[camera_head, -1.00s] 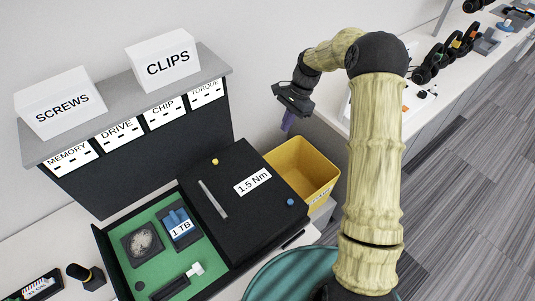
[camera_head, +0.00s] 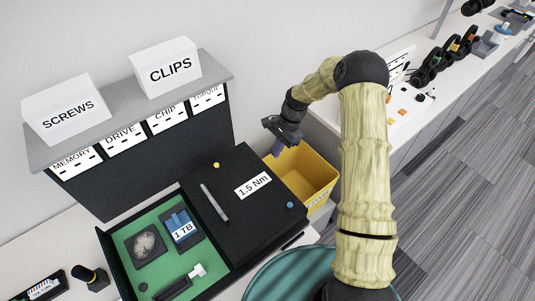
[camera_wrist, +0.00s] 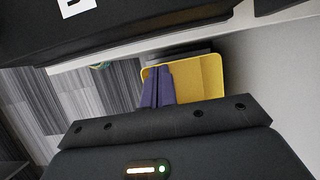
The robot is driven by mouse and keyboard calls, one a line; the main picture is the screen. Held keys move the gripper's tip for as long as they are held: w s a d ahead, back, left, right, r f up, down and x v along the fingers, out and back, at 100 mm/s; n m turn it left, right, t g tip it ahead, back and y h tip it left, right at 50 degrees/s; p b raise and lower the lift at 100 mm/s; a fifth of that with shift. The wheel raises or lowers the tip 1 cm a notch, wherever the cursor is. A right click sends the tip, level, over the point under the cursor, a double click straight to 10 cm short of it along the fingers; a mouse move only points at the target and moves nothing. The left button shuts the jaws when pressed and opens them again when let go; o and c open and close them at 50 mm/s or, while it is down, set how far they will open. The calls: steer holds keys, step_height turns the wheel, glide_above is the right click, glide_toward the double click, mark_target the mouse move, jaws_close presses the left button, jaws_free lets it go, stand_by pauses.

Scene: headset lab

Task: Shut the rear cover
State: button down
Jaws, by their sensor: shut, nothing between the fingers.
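A black case on the bench has an open left part with a green inside (camera_head: 135,230). Its right part shows a flat black panel (camera_head: 235,195) labelled "1.5 Nm", with a grey bar, a yellow knob and a blue knob on top. I cannot tell which part is the rear cover. My gripper (camera_head: 277,148) is shut and empty, with purple fingers pointing down, just beyond the panel's far right corner, by the yellow bin. In the wrist view the shut fingers (camera_wrist: 157,88) are in front of the yellow bin, and a dark case edge shows at the top.
The yellow bin (camera_head: 322,178) stands right of the case. A black rack (camera_head: 150,150) with labelled slots and white SCREWS (camera_head: 68,108) and CLIPS (camera_head: 170,68) boxes stands behind it. A blue drive marked 1 TB (camera_head: 182,228) lies in the green part. Headsets (camera_head: 425,72) line the far bench.

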steer(key=a, duration=0.1)
steer(key=s+a+p, duration=0.1)
steer(key=s+a, duration=0.1)
steer(key=shift+s+a+f+p, duration=0.2)
steer(key=shift+f+p, duration=0.05)
steer(key=shift+p, duration=0.05)
steer(key=shift+a, duration=0.1)
